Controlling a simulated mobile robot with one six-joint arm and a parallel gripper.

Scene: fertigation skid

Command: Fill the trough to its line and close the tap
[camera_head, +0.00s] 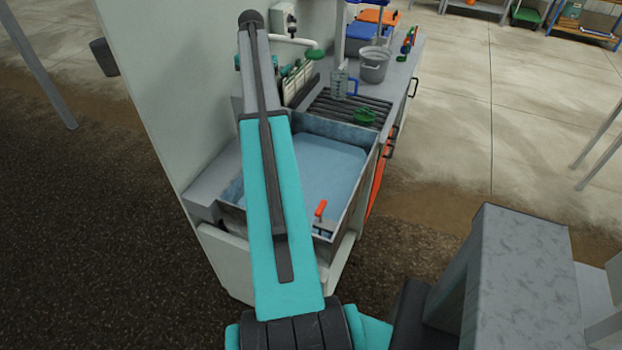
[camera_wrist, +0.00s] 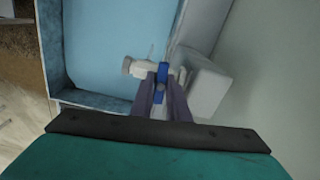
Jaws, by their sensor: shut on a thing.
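The trough (camera_head: 355,190) is a grey open basin holding a broad sheet of blue water (camera_head: 330,165). In the wrist view the trough wall (camera_wrist: 50,55) and the water (camera_wrist: 110,40) also show. A pale tap (camera_wrist: 131,67) sticks out over the water from a grey block. My gripper (camera_wrist: 161,80) is shut on the tap's blue handle (camera_wrist: 162,70), which stands between the dark fingers. In the head view my arm hides the tap and gripper. I cannot make out the fill line, or whether water is running.
A red-handled fitting (camera_head: 320,208) sits at the trough's near end. Behind the trough are a slatted rack (camera_head: 335,110) with a green item (camera_head: 364,117), a clear jug (camera_head: 340,84) and a grey bucket (camera_head: 374,66). A pale wall panel (camera_head: 165,80) stands close at left.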

